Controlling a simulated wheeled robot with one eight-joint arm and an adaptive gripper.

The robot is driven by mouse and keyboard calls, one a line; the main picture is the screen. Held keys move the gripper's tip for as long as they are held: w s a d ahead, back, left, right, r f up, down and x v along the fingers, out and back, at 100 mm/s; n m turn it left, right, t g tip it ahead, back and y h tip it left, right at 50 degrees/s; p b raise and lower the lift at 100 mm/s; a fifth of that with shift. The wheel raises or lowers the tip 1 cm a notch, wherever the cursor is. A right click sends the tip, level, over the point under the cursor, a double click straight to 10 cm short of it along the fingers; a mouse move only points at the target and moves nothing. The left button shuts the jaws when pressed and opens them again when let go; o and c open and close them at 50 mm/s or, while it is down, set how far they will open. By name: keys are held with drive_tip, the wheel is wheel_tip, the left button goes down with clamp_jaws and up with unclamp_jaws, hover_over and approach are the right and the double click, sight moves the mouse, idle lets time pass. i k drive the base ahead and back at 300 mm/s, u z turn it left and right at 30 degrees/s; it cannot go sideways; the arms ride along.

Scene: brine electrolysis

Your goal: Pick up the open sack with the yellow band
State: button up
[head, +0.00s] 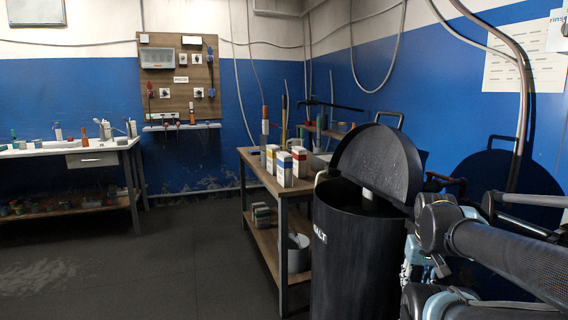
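Several small white sacks stand upright in a group on the wooden bench top (258,166) right of centre in the head view. The left one, a white sack with a yellowish band (271,158), stands beside a white sack with a blue band (284,170) and a white sack with a red band (299,162). Another sack behind them is mostly hidden. They are too small for me to tell which top is open. My arm comes in from the right edge, well apart from the sacks. My gripper cannot be made out in this view.
A large black bin (345,262) marked with white letters, its round lid (378,160) tilted up, stands between my arm and the bench. A grey bucket (298,254) is on the lower shelf. The floor (185,255) left of the bench is clear. A white-topped bench (75,148) stands at far left.

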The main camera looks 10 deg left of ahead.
sight(272, 150)
drive_tip(key=z, duration=2.8)
drive_tip(key=k, duration=2.25)
drive_tip(key=u, duration=2.6)
